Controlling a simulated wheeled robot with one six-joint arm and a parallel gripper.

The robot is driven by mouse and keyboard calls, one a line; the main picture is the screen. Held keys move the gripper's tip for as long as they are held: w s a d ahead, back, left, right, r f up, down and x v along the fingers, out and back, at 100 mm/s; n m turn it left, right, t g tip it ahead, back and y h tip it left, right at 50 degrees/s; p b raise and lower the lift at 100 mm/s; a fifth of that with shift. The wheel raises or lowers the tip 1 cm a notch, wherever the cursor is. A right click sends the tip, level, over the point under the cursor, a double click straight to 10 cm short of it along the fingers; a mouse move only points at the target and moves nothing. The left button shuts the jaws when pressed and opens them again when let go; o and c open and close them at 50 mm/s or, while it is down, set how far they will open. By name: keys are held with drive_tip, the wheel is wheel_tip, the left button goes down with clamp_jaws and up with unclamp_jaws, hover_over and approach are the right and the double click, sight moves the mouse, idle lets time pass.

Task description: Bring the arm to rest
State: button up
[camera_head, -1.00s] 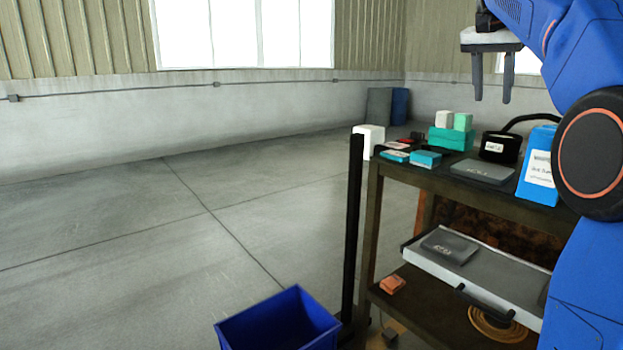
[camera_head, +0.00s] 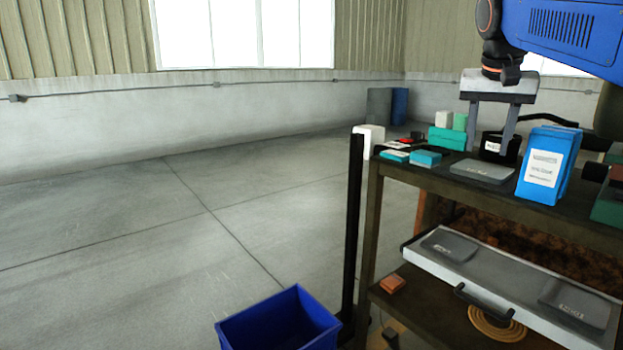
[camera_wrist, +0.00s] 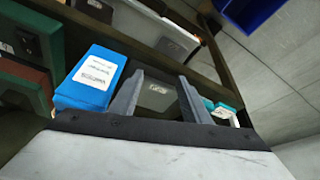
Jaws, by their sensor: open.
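My gripper (camera_head: 489,151) hangs pointing down over the top shelf of the dark cart, its two fingers apart and nothing between them. In the head view its fingertips overlap the black round item (camera_head: 497,146) and lie above the flat grey case (camera_head: 482,171); whether they touch anything cannot be told. In the wrist view the open fingers (camera_wrist: 157,98) frame the grey case (camera_wrist: 157,94), with a blue box (camera_wrist: 92,80) beside the left finger and teal boxes beyond the right one.
The blue box (camera_head: 549,165) stands upright on the cart's top shelf. Teal boxes (camera_head: 447,138) stand farther back. A pull-out tray (camera_head: 497,276) with grey cases is below. A blue bin (camera_head: 278,322) sits on the floor. The floor (camera_head: 150,230) to the left is clear.

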drive_tip(key=s+a+f+n+y, duration=0.1)
drive_tip(key=s+a+f+n, duration=0.2)
drive_tip(key=s+f, duration=0.9)
drive_tip(key=s+a+f+n+t+y, duration=0.1)
drive_tip(key=s+a+f+n, duration=0.2)
drive_tip(key=s+f, duration=1)
wheel_tip(320, 180, down, 8)
drive_tip(key=shift+s+a+f, duration=0.2)
drive_tip(key=shift+a+f, duration=0.05)
drive_tip(key=shift+a, duration=0.95)
